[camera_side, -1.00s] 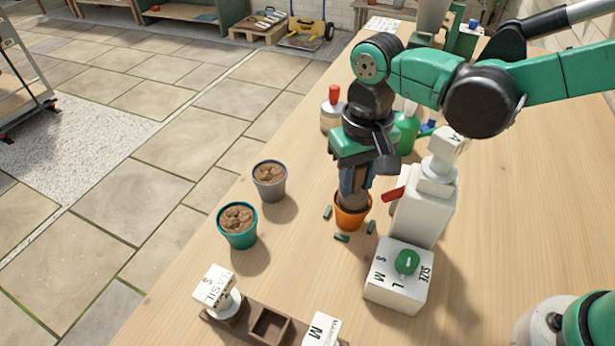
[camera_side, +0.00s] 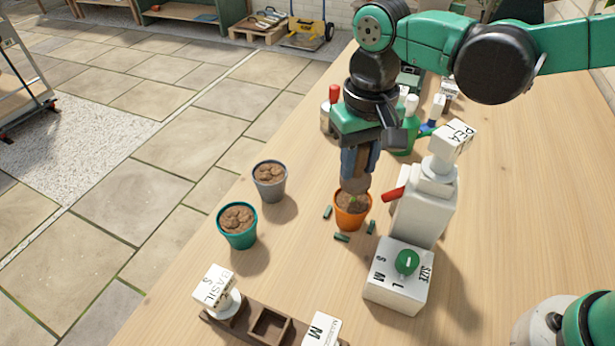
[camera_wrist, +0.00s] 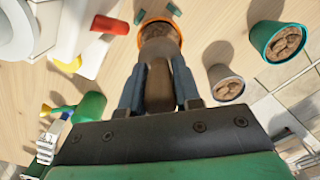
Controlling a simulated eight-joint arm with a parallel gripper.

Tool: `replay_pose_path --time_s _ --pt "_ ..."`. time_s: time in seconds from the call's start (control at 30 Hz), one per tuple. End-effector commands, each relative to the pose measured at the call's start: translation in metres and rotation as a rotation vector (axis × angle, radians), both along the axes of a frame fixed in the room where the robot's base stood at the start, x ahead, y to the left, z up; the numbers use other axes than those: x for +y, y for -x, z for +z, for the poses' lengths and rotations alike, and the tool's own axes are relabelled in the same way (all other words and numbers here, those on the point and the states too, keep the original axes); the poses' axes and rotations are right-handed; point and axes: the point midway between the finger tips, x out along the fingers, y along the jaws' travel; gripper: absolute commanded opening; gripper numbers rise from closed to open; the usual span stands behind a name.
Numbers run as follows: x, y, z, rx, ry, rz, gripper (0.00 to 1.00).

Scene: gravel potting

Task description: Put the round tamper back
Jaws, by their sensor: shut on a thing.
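My gripper (camera_side: 358,172) is shut on the round tamper (camera_side: 355,184), a brown wooden piece pointing down. The tamper's lower end is just above or at the rim of the orange pot (camera_side: 351,219). The pot holds brown soil with a small green bit showing. In the wrist view the tamper (camera_wrist: 158,85) lies between the blue fingers, its far end overlapping the orange pot (camera_wrist: 160,22). I cannot tell whether the tamper touches the soil. The tamper's storage place is not clear in these views.
A teal pot (camera_side: 237,226) and a grey pot (camera_side: 270,181), both with soil, stand left. A white dispenser (camera_side: 420,212) with a red lever is close on the right. Green pieces (camera_side: 341,237) lie around the orange pot. A brown rack (camera_side: 262,328) is in front.

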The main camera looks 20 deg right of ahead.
Motion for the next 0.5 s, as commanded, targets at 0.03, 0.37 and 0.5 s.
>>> replay_pose_path --time_s 0.03,0.37,0.5 --pt "-0.001 -0.004 0.003 0.000 0.000 -0.002 0.00" --pt "-0.029 -0.074 0.065 0.000 0.000 -0.007 0.00" --pt "-0.049 -0.094 0.093 -0.001 0.000 -0.005 0.00"
